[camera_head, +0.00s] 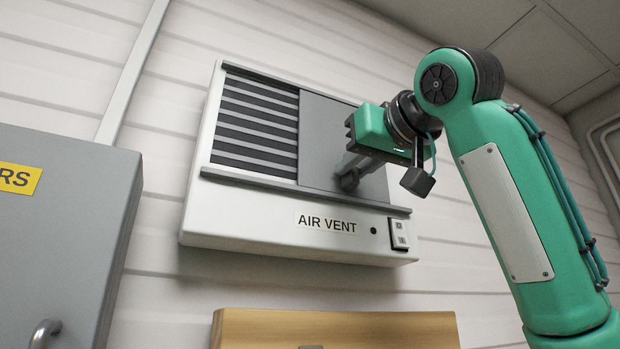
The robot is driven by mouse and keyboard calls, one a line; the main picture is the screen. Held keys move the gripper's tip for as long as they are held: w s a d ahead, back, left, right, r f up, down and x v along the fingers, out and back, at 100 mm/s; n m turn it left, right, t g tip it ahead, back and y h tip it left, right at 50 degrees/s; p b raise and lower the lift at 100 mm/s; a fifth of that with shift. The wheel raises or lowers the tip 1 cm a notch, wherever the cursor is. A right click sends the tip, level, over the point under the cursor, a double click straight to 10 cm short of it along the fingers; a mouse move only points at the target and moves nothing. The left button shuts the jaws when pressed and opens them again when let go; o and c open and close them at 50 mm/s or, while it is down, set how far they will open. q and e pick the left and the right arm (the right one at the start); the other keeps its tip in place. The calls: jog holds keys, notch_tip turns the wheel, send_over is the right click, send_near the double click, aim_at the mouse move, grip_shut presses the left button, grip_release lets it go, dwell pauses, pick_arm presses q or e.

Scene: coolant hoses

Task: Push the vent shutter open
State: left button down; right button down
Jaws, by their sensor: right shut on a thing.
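The air vent (270,225) is a white wall box labelled "AIR VENT". Its vent shutter (322,125) is a flat grey sliding panel that covers the right part of the opening. Dark slats (250,125) show uncovered on the left part. My right gripper (350,178) reaches in from the right and is shut on the shutter's knob, low on the panel. The fingers and the knob overlap, so the knob is mostly hidden. My right arm hides the right edge of the shutter. My left gripper is not in view.
A grey cabinet (60,230) with a yellow label and a handle stands at the left. A wooden board (260,328) is below the vent. A small switch (399,233) sits at the vent's lower right.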

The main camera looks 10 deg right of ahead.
jog(key=d, duration=0.1)
jog(key=w+d, duration=0.1)
jog(key=d, duration=0.1)
jog(key=shift+d+r, duration=0.1)
jog(key=c, duration=1.6)
grip_release()
jog(key=shift+o, duration=1.4)
pick_arm(q)
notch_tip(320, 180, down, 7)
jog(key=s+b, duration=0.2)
jog(key=b, duration=0.4)
jog(key=shift+b, duration=0.3)
pick_arm(e)
jog(key=v, duration=1.3)
jog(key=shift+s+d, duration=0.2)
jog(key=shift+d, duration=0.2)
